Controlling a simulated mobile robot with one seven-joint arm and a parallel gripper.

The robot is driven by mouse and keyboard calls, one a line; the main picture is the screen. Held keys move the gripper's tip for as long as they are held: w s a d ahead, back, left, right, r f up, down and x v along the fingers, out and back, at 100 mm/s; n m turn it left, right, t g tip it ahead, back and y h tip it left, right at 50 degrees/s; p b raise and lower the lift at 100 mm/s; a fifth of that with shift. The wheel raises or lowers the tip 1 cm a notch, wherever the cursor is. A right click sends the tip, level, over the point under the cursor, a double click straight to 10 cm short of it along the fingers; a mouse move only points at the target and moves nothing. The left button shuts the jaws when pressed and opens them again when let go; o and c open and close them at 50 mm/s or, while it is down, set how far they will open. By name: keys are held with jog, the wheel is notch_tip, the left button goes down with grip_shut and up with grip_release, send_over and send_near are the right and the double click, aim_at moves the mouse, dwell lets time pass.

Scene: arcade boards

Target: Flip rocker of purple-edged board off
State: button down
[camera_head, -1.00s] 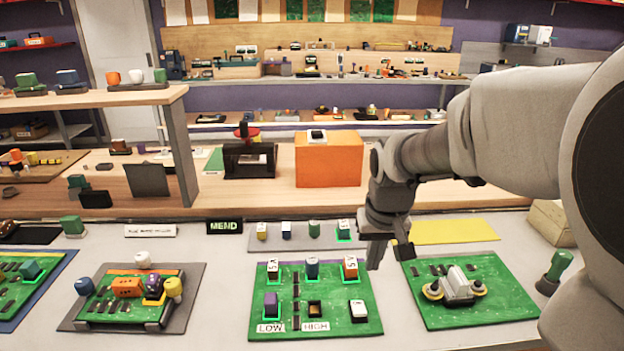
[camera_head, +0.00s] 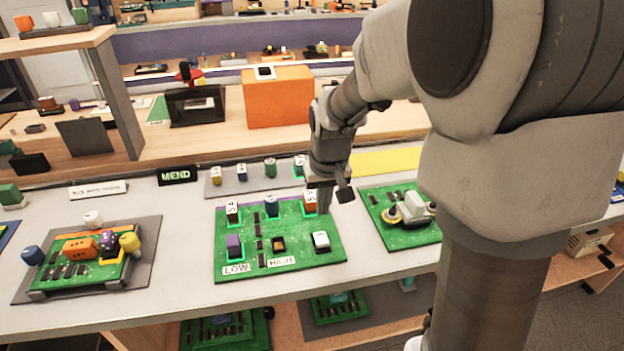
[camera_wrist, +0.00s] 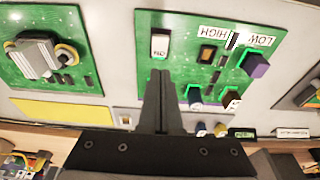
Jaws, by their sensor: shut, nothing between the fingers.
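The green board with a thin purple strip on its far edge (camera_head: 293,262) lies in the middle of the counter, with LOW and HIGH labels. It also shows upside down in the wrist view (camera_wrist: 205,68). A white switch that looks like its rocker (camera_head: 321,240) sits near its right side; the wrist view shows it (camera_wrist: 160,45) just beyond the fingertips. I cannot tell which way it is tilted. My gripper (camera_head: 325,206) is shut and empty, pointing down by the board's far right corner, short of the switch. It partly hides the orange key (camera_head: 309,203).
On the same board stand a purple block (camera_head: 234,245), a blue knob (camera_head: 271,206) and a dark square part (camera_head: 278,243). An orange-edged board (camera_head: 60,272) lies left; another green board (camera_head: 405,239) lies close right. A grey strip of parts (camera_head: 235,186) lies behind.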

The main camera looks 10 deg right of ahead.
aim_at(321, 240)
jog(key=f, duration=0.3)
jog(key=f+b, duration=0.1)
jog(key=f, duration=0.3)
jog(key=shift+w, duration=0.2)
jog(key=shift+s+f+b, duration=0.15)
jog(key=shift+f+b, duration=0.2)
jog(key=shift+f, duration=0.35)
jog(key=shift+s+f+t+b, duration=0.25)
jog(key=shift+f+t+b, duration=0.3)
jog(key=shift+b, duration=0.65)
jog(key=shift+r, duration=0.3)
jog(key=shift+w+p, duration=0.2)
jog(key=shift+p, duration=0.15)
jog(key=shift+w+r, duration=0.15)
jog(key=shift+w, duration=0.45)
